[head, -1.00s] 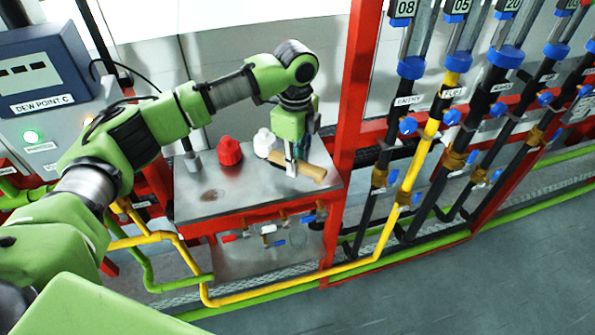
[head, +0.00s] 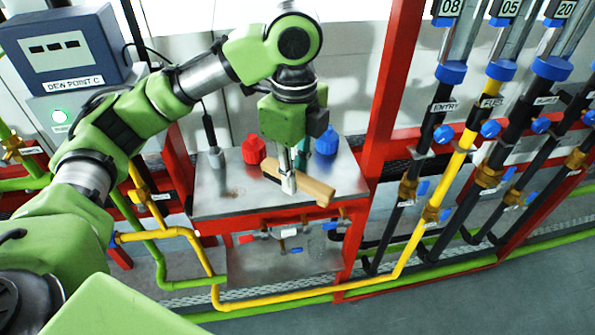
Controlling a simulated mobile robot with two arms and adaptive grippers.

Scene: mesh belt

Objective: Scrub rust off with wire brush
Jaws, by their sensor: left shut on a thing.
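My left gripper (head: 288,184) points down over the metal bench top (head: 210,205) and is shut on the wire brush. The brush has a light wooden body (head: 312,188) that sticks out to the right of the fingers, slanting down towards the bench's front edge. A faint brown rust patch (head: 232,193) shows on the bench top, left of the brush. My right gripper is not in view.
A red post (head: 385,95) rises at the bench's right. Pipes run below and right. The bench's left front is clear.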

